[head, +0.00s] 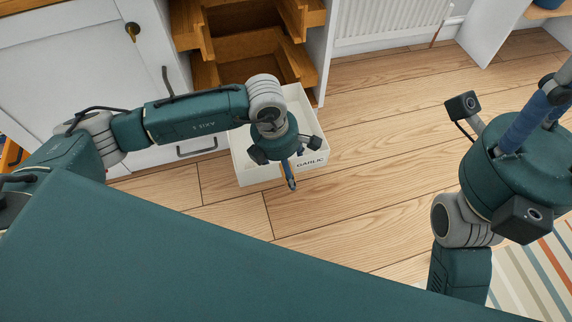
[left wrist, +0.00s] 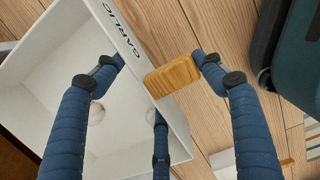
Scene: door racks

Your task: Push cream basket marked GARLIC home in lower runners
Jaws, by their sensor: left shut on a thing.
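The cream basket marked GARLIC (head: 262,172) juts out in front of the open cabinet, low over the floor, its lettered wall toward me. Wooden runners (head: 297,57) show in the cabinet behind it; my left arm hides where basket and runners meet. My left gripper (head: 291,181) is at the lettered wall. In the left wrist view, its fingers (left wrist: 162,62) straddle that wall of the basket (left wrist: 45,55), one inside and one against the wooden handle block (left wrist: 172,76). A pale round thing (left wrist: 97,113) lies inside. My right gripper (head: 540,100) is at the far right, away from the basket; its fingertips are unclear.
A white cupboard door (head: 70,65) is left of the opening and a white side panel (head: 319,45) is right of it. A radiator (head: 390,20) is on the wall. The wooden floor (head: 390,150) right of the basket is clear. A striped rug (head: 530,270) lies lower right.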

